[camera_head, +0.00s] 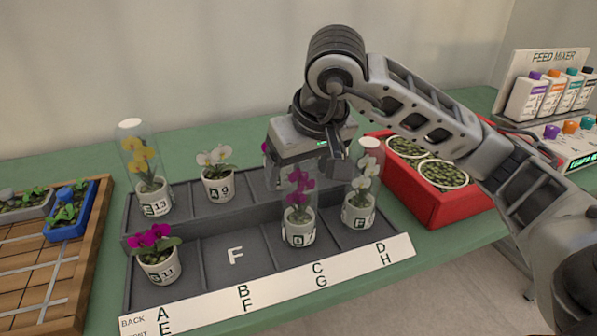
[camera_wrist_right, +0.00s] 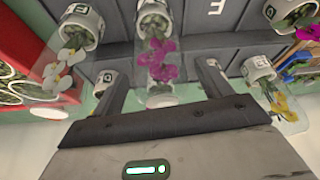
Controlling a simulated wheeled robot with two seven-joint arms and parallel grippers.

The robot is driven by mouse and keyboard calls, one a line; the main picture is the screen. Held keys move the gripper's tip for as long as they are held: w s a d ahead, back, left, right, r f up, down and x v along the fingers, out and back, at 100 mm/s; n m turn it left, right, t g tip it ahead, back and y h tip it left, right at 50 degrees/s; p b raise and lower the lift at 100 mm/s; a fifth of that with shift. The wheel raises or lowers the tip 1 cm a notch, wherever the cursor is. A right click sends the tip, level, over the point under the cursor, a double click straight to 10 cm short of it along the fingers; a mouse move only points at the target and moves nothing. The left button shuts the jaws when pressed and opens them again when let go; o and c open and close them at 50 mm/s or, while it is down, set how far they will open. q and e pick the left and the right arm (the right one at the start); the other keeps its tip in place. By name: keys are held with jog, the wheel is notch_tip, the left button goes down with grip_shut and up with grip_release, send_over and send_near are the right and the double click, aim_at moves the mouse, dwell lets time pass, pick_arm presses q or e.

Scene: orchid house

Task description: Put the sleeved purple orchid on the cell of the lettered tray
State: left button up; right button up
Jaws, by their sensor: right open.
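The lettered tray (camera_head: 350,252) is dark grey with two rows of cells and a white letter strip in front. The sleeved purple orchid (camera_head: 299,184) stands upright in a white pot in the front-row cell above G. My right gripper (camera_head: 307,174) is over it, fingers pointing down and apart, around or close to the sleeve top. In the right wrist view the purple orchid (camera_wrist_right: 157,60) shows between the two open fingers (camera_wrist_right: 160,82); contact cannot be told. The front cell marked F (camera_head: 235,256) is empty. My left gripper is out of view.
An unsleeved purple orchid (camera_head: 157,254) is front left. A sleeved white orchid (camera_head: 361,195) stands close right of the gripper. Behind are a sleeved yellow orchid (camera_head: 146,171) and an unsleeved white one (camera_head: 217,172). A red crate (camera_head: 462,204) is right; a wooden rack (camera_head: 82,262) is left.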

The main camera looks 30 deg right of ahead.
pick_arm(q)
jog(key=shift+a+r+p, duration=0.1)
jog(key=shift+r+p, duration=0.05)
jog(key=shift+p, duration=0.75)
pick_arm(e)
jog(key=v, duration=1)
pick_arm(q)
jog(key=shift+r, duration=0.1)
pick_arm(e)
jog(key=shift+s, duration=0.1)
